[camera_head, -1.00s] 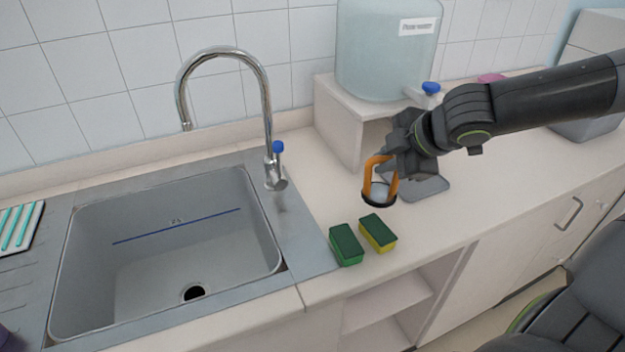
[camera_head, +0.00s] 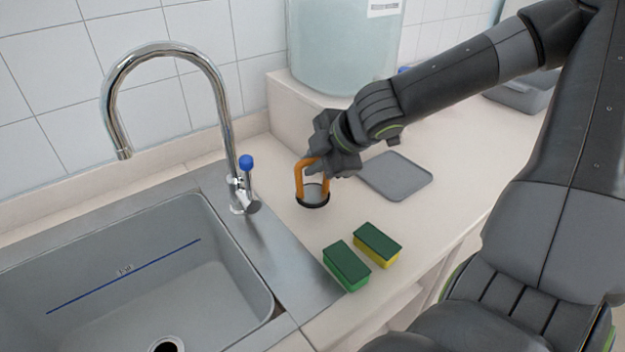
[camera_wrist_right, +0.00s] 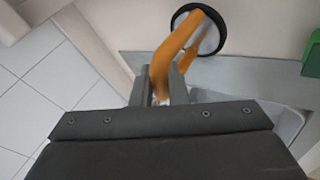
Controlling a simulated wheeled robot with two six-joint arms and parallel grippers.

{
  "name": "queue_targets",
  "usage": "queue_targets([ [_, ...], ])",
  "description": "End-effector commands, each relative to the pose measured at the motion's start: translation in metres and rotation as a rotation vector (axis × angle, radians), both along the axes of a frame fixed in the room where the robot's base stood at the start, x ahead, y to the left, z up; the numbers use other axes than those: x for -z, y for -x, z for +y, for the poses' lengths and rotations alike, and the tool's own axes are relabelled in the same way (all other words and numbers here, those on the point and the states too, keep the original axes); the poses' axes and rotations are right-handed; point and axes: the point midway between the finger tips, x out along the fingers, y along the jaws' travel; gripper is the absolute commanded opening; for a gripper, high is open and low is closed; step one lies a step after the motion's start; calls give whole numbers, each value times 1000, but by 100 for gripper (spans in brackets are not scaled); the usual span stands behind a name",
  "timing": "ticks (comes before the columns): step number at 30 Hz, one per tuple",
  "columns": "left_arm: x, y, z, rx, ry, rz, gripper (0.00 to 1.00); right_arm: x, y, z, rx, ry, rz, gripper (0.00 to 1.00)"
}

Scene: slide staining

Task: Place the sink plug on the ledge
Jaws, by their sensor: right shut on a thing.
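The sink plug (camera_head: 313,194) has an orange handle loop and a round dark-rimmed base. My right gripper (camera_head: 318,160) is shut on the top of its orange handle. The plug hangs upright over the counter, right of the tap; I cannot tell whether its base touches the surface. In the right wrist view the plug (camera_wrist_right: 176,45) shows its handle between the two fingers, base toward the top. My left gripper is out of view.
The grey sink (camera_head: 215,262) and the tap (camera_head: 232,150) are at left. Two sponges, green (camera_head: 346,266) and yellow-green (camera_head: 377,244), lie at the front. A grey tray (camera_head: 396,177) lies right of the plug, and a water tank (camera_head: 342,45) stands behind. Bare counter surrounds the plug.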

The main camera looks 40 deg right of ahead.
Motion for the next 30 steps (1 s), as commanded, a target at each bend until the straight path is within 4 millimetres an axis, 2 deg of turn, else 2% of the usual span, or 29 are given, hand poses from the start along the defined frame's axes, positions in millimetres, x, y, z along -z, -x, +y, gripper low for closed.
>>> queue_targets([
  [5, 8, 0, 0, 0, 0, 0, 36, 10, 0, 0, 1, -1, 0, 0],
  [13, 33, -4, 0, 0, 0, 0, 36, 40, 0, 0, 0, 1, 0, 0],
  [20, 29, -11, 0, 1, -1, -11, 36, 38, 0, 0, -1, -1, 0, 0],
  [26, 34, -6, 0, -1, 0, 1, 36, 43, 0, 0, -1, -1, 0, 0],
  [27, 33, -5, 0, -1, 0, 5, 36, 42, 0, 0, 0, 0, 0, 18],
  [30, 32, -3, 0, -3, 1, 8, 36, 42, 0, 0, 0, 0, 0, 31],
])
